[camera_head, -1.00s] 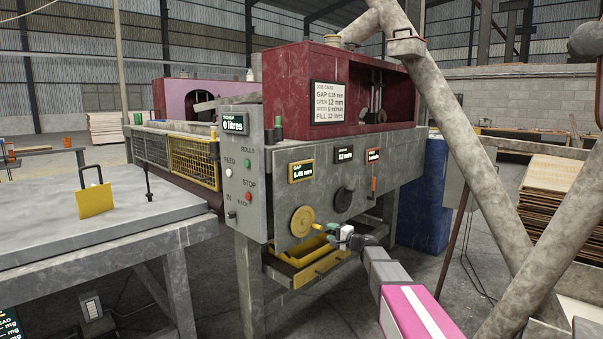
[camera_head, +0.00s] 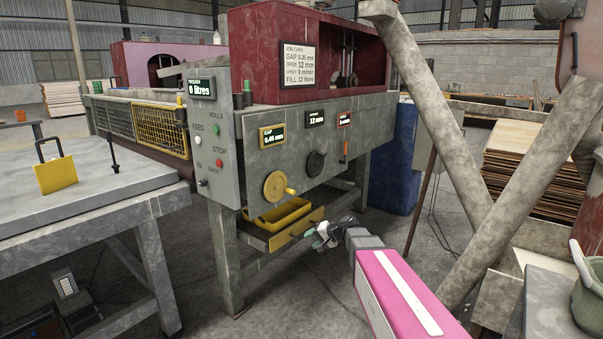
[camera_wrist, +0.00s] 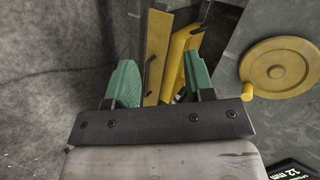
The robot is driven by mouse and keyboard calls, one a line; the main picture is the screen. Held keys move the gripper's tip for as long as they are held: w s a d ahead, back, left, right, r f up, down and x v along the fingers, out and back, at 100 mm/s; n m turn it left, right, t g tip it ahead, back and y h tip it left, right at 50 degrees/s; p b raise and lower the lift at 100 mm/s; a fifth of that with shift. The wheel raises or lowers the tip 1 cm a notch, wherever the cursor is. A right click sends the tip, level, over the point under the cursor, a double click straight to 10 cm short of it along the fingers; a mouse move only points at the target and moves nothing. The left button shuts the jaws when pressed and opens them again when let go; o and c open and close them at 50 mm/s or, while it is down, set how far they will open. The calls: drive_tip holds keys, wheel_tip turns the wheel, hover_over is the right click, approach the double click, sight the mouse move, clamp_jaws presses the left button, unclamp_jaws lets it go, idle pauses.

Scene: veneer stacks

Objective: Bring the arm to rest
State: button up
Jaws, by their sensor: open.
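My gripper (camera_head: 326,236) is on the end of my pink and grey arm, in front of the machine's lower right side. In the head view it overlaps the right end of a yellow drawer front (camera_head: 290,235). In the wrist view my gripper (camera_wrist: 160,80) shows two green fingers spread apart with nothing held between them. Beyond the fingers are the drawer front with a dark handle (camera_wrist: 149,75) and a yellow tray (camera_wrist: 178,58). I cannot tell whether a finger touches the drawer.
A yellow handwheel (camera_head: 276,187) and a black knob (camera_head: 316,163) stick out from the machine front (camera_head: 245,160). A grey table (camera_head: 90,193) stands at left. Thick slanted pipes (camera_head: 455,150) rise at right. Open floor lies before the machine.

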drive_tip(key=s+d+f+n+g+h, duration=0.1)
drive_tip(key=s+d+f+g+h, duration=0.1)
drive_tip(key=s+d+f+h, duration=0.2)
drive_tip(key=s+d+f+n+g+h, duration=0.2)
drive_tip(key=s+d+f+h, duration=0.3)
drive_tip(key=s+d, duration=0.5)
drive_tip(key=s+g+h, duration=0.1)
drive_tip(key=s, duration=0.6)
drive_tip(key=shift+s+d+f, duration=0.2)
drive_tip(key=shift+s+d, duration=0.15)
drive_tip(key=shift+d, duration=0.05)
drive_tip(key=shift+c, duration=0.4)
